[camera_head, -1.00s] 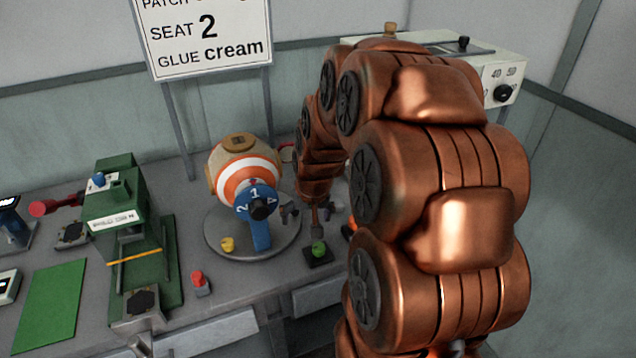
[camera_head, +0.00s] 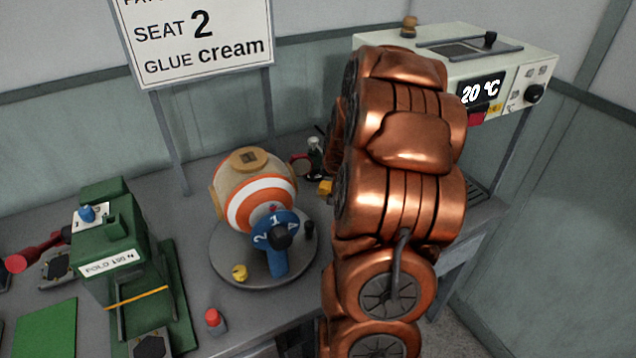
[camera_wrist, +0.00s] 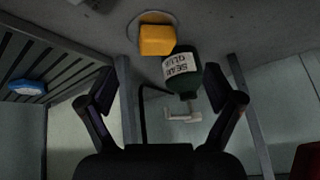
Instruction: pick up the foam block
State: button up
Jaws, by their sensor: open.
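A yellow-orange block (camera_wrist: 157,40), which looks like the foam block, sits at the top middle of the wrist view, by a round pale patch on the grey bench. In the head view a small yellow piece (camera_head: 325,187) shows beside my arm, partly hidden by it. My gripper (camera_wrist: 163,92) is open and empty in the wrist view, its fingers spread below the block in the picture and apart from it. A dark green glue bottle (camera_wrist: 183,82) with a white label and pale nozzle shows between the fingers. My arm hides the gripper in the head view.
The striped ball (camera_head: 258,190) stands on a round base (camera_head: 222,262) left of my arm. A green press (camera_head: 110,255) is further left. The heater box reading 20 °C (camera_head: 480,92) is behind my arm. A slatted rack (camera_wrist: 45,60) holds a blue item (camera_wrist: 27,87).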

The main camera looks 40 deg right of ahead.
aim_at(328, 185)
jog(key=shift+w+d+f, duration=0.15)
jog(key=shift+d, duration=0.1)
jog(key=shift+w+d+f+p, duration=0.3)
jog(key=shift+w+f, duration=0.1)
jog(key=shift+f, duration=0.15)
jog(key=shift+p+x, duration=1.25)
jog(key=shift+x, duration=1.85)
jog(key=shift+s, duration=0.15)
jog(key=c, duration=1)
jog(key=shift+r+b, duration=0.85)
jog(key=shift+r, duration=0.6)
jog(key=shift+s+r, duration=0.15)
jog(key=shift+r, duration=0.15)
jog(key=s+a+b, duration=0.1)
jog(key=s+a, duration=0.2)
jog(key=s, duration=0.1)
jog(key=s+a+r+b, duration=0.1)
jog(key=s+a+b, duration=0.1)
jog(key=s+a, duration=0.1)
jog(key=s+a+b, duration=0.1)
jog(key=s+a, duration=0.2)
jog(key=s, duration=0.2)
jog(key=shift+s+a+r, duration=0.15)
jog(key=shift+a+r, duration=0.05)
jog(key=shift+a, duration=0.2)
